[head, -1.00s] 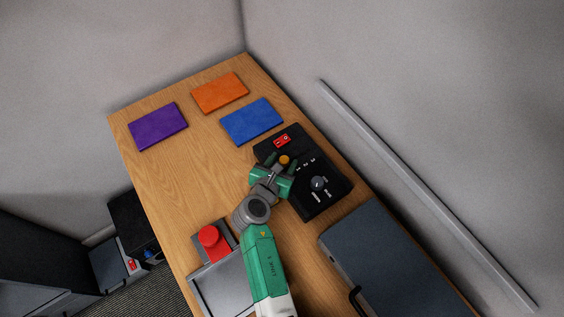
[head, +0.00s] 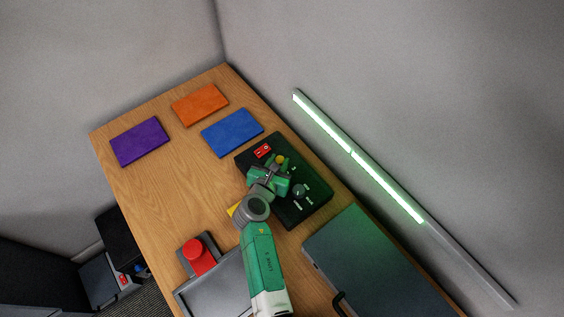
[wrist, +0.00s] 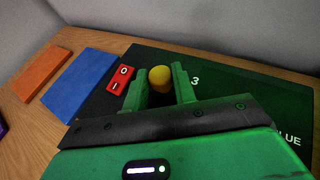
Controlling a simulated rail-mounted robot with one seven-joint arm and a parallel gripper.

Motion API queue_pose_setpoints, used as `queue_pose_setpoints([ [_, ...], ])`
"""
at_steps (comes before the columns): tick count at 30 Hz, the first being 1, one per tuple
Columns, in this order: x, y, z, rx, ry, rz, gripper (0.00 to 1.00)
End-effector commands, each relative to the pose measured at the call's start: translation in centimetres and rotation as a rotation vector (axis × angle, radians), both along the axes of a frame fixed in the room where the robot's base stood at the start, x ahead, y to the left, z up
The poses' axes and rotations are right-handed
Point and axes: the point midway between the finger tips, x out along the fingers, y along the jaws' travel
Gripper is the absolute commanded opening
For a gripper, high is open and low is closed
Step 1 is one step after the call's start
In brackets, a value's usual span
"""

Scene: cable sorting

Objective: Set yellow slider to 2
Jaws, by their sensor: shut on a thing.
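The yellow slider knob (head: 280,159) is at the upper part of the black control panel (head: 318,212). In the wrist view the rounded yellow knob (wrist: 160,76) sits between the fingertips of my gripper (wrist: 160,90). My gripper, also in the head view (head: 279,166), is shut on it. A white "3" shows just right of the right finger in the wrist view. The other slider marks and the slot are mostly hidden by my gripper.
The panel also has a red 0/1 switch (head: 263,151) and a dark dial (head: 299,190). The wall light bar (head: 470,269) glows green along its upper two sections. Blue (head: 232,132), orange (head: 200,104) and purple (head: 139,141) plates lie at the table's far end.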

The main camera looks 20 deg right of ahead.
Motion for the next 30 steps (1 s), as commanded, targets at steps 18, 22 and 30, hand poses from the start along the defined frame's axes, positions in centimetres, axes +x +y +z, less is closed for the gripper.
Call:
queue_pose_setpoints([
  [18,-2.5,1.9,1.6,-0.001,0.000,0.004,0.49],
  [22,-4.4,3.2,2.5,-0.001,0.001,0.003,0.49],
  [30,-5.8,4.4,3.1,0.000,-0.001,0.001,0.49],
])
